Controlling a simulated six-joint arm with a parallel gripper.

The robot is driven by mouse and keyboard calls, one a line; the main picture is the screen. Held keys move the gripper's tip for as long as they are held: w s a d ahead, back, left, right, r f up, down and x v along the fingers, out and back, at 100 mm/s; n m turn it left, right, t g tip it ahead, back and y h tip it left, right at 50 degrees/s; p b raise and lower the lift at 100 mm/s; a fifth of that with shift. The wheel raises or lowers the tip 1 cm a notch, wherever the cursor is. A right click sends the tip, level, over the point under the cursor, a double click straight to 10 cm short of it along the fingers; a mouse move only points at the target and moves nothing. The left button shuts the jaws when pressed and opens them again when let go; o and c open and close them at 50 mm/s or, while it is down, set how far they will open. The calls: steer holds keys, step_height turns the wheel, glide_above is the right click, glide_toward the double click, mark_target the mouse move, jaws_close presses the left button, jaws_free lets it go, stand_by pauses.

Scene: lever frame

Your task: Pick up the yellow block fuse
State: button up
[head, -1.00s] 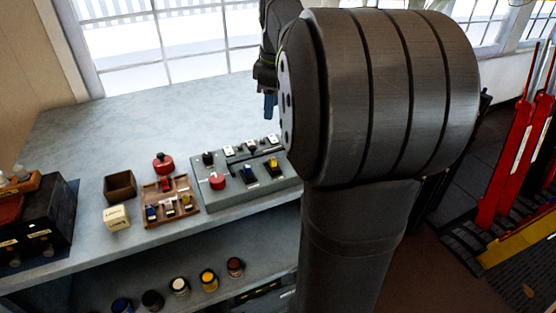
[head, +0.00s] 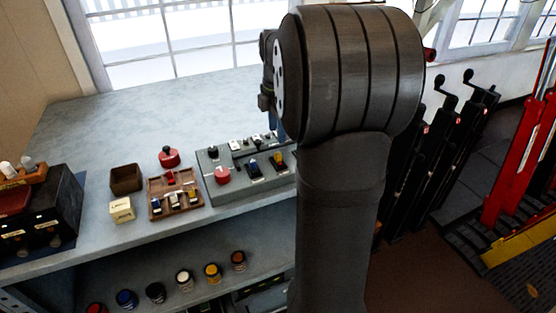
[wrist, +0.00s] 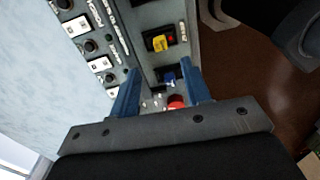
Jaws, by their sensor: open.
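The grey panel (head: 222,188) holds a yellow block fuse (head: 277,160) near its right end, with a blue fuse (head: 254,168) to its left. The wrist view shows this yellow fuse (wrist: 160,43) in a dark socket beyond my fingertips, and the blue fuse (wrist: 169,76) between the fingers. My gripper (wrist: 160,66) is open and empty, its blue fingers apart above the panel. In the head view my arm hides most of the gripper. Another yellow fuse (head: 193,197) stands in the brown tray (head: 158,186) to the left of the panel.
A red knob (head: 222,175) and several switches rise from the panel. A small brown box (head: 125,179), a cream box (head: 121,210) and a red-based knob (head: 169,156) stand near the tray. The bench behind them is clear.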

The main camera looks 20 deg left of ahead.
mark_target(278, 153)
step_height(278, 153, down, 8)
steer(key=shift+d+r, duration=0.1)
steer(key=shift+d, duration=0.05)
jaws_close()
stand_by(0.4)
